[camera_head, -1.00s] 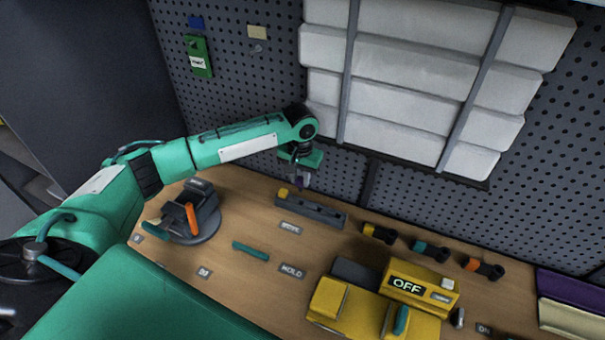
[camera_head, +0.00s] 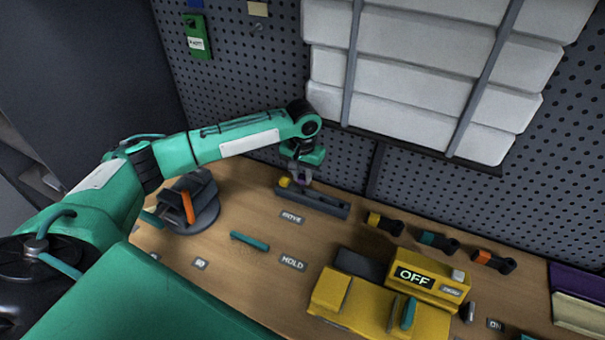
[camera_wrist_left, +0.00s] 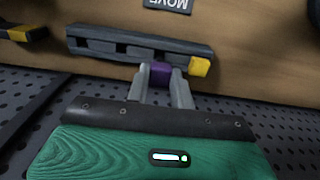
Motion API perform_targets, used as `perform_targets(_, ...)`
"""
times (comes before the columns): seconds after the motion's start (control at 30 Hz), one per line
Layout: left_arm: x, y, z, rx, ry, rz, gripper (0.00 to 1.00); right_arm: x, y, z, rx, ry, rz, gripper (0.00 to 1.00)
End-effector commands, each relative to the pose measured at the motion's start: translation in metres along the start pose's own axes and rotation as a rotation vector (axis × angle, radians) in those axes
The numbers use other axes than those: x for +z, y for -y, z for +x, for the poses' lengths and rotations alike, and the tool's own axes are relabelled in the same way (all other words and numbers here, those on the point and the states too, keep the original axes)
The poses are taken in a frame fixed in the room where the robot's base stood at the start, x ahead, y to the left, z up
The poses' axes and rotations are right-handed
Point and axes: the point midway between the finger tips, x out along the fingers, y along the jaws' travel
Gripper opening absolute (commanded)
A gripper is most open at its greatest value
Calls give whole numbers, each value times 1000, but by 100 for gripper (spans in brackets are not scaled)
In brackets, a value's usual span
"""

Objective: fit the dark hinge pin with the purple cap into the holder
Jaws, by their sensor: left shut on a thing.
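My left gripper (camera_head: 302,177) is shut on the purple cap (camera_wrist_left: 160,72) of the hinge pin, at the dark grey slotted block (camera_head: 325,203) by the back of the bench, which seems to be the holder. In the left wrist view the cap sits between the two fingers, close against the block's edge (camera_wrist_left: 100,47). The pin's dark shaft is hidden, so I cannot tell how deep it sits in a slot. A yellow piece (camera_wrist_left: 200,66) is at the block's end beside the cap. My right gripper is not in view.
A dark fixture with an orange handle (camera_head: 188,207) stands on the left. A teal bar (camera_head: 250,241) lies mid-bench. Yellow, teal and orange banded dark pieces (camera_head: 438,243) lie right of the block. A yellow machine reading OFF (camera_head: 414,277) stands in front. Pegboard and white slats rise behind.

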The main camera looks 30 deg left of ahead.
Motion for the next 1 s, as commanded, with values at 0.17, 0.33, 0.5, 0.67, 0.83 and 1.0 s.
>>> perform_targets(0.17, 0, 0, 0, 0, 0, 0, 0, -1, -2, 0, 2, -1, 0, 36)
perform_targets(0.33, 0, 0, 0, 0, 0, 0, 0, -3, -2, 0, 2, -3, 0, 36)
perform_targets(0.5, 0, 0, 3, 0, 0, 0, 0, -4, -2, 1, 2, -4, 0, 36)
perform_targets(0.67, 0, 0, 6, 0, 1, 0, 0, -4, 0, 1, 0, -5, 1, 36)
perform_targets(0.83, 0, 0, 10, 0, 1, 0, 0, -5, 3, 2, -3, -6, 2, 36)
perform_targets(1.0, 0, 0, 13, 0, 1, 0, 0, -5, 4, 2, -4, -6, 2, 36)
